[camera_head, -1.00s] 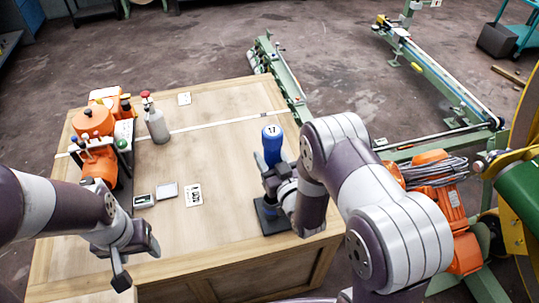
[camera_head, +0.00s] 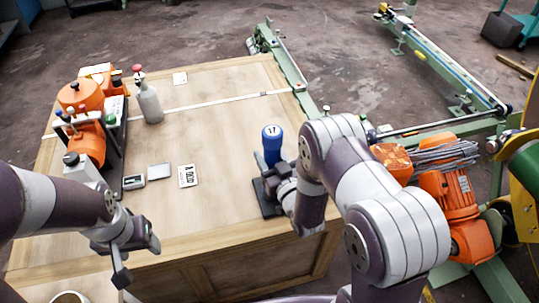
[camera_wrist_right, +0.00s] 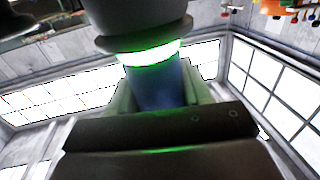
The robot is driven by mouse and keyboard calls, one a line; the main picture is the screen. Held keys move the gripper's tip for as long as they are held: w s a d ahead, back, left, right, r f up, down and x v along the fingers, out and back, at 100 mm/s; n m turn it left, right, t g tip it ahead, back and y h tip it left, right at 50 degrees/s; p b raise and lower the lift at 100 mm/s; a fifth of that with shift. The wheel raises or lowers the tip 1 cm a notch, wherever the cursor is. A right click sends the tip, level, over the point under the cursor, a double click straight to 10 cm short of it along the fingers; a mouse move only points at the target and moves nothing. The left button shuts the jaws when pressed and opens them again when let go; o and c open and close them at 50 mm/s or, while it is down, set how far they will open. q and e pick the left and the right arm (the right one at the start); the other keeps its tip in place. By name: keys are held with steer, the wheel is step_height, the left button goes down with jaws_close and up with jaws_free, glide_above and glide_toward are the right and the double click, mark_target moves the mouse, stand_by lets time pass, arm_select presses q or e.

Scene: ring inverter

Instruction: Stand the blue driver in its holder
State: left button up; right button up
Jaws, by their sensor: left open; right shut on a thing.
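The blue driver (camera_head: 272,146), marked 17 on its top, is upright near the table's right front edge. My right gripper (camera_head: 274,183) is shut on it, below the blue body. The dark flat base of the holder (camera_head: 267,207) shows under the gripper; the gripper hides whether the driver's lower end touches it. In the right wrist view the blue driver body (camera_wrist_right: 158,88) stands between the fingers, with a glowing green ring above it. My left gripper (camera_head: 138,261) is open and empty at the table's front left.
An orange machine (camera_head: 82,130) and a grey bottle with a red cap (camera_head: 149,102) stand at the table's left. A label card (camera_head: 188,176) and small boxes lie mid-table. Green rails (camera_head: 280,60) run behind. An orange motor (camera_head: 448,205) stands right of my right arm.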

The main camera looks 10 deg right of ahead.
steer(key=shift+f, duration=0.1)
stand_by(0.5)
steer(key=o, duration=1.3)
steer(key=shift+f, duration=0.15)
